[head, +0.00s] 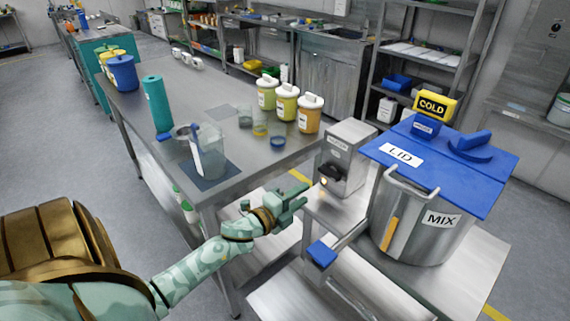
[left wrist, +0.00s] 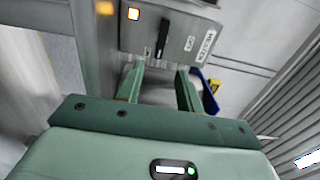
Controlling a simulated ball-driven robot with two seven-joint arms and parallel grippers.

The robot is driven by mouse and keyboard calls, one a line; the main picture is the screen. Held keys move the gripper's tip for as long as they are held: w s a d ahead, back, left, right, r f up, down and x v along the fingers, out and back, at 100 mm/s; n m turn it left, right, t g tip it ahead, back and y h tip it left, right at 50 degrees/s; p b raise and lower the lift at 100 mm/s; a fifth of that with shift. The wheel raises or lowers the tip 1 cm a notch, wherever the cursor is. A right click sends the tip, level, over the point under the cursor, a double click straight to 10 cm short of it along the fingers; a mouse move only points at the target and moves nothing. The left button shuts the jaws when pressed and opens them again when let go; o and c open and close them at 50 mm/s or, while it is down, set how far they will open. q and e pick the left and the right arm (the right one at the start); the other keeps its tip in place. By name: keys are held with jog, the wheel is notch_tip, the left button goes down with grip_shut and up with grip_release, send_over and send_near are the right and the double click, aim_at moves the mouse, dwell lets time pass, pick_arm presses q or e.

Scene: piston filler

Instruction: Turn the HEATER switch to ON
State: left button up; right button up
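The grey heater box (head: 347,150) stands on the steel bench left of the mixing pot, with a dark switch (head: 329,173) low on its front. My right gripper is not in view.
The steel pot marked MIX (head: 425,235) under a blue lid (head: 410,158) stands right of the heater. A blue-ended handle (head: 321,255) juts out below my left gripper. A table (head: 225,182) with a clear jug (head: 208,152) and several containers stands at left.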

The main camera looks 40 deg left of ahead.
pick_arm(q)
jog(key=s, duration=0.5)
jog(key=shift+a, duration=0.2)
